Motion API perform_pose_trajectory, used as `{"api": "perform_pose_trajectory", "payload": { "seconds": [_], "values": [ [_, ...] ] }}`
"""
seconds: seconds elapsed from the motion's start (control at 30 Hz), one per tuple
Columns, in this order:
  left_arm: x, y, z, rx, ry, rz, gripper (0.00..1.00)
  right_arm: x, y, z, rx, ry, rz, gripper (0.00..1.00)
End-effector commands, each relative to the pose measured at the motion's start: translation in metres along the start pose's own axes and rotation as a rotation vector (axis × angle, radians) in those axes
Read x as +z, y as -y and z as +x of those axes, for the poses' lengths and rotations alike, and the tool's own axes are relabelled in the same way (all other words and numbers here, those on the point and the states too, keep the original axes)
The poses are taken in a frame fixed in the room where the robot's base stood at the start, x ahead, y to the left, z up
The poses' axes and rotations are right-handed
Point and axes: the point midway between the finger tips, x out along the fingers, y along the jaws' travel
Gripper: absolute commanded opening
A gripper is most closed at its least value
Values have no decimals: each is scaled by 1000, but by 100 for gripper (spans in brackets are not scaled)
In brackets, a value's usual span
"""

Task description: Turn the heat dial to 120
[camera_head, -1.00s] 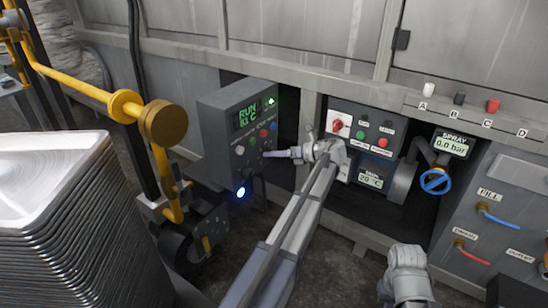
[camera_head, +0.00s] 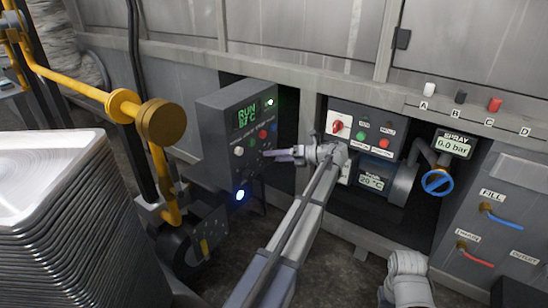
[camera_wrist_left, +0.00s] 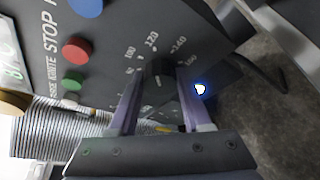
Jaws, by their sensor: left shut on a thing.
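The dark heat dial (camera_wrist_left: 159,72) is on the grey control box (camera_head: 215,135), with 100, 120, 140 and 160 printed around it in the left wrist view. My left gripper (camera_head: 270,154) has its two pale purple fingers on either side of the dial, shut on it; the fingers also show in the left wrist view (camera_wrist_left: 160,92). A light mark shows on the dial, but I cannot tell exactly which number it meets. The green display (camera_head: 246,117) says RUN and what looks like 87 C. My right gripper's fingers are not visible; only a grey part of my right arm shows at the bottom.
Red, green and blue buttons sit close to the dial; the red one (camera_wrist_left: 76,50) is labelled STOP. A stack of metal pans (camera_head: 60,225) fills the left, beside a yellow rail (camera_head: 70,88). A second panel (camera_head: 362,145) stands to the right of the gripper.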

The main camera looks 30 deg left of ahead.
Motion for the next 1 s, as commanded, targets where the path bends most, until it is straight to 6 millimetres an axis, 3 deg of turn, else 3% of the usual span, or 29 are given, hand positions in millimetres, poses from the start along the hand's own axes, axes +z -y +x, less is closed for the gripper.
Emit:
{"api": "perform_pose_trajectory", "payload": {
  "seconds": [0.13, 0.17, 0.4, 0.77, 1.0],
  "values": [
    [-1, 0, 0, -2, -2, 0, 0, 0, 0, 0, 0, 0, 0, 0],
    [-1, 0, 0, -2, -2, 0, 50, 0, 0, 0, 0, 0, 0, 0],
    [0, 0, 0, -1, 0, -1, 77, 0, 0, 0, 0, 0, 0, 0],
    [0, -2, 0, -11, 1, -26, 79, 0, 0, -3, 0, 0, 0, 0],
    [0, -6, 0, -97, 1, -236, 79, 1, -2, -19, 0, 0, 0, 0]
  ]
}}
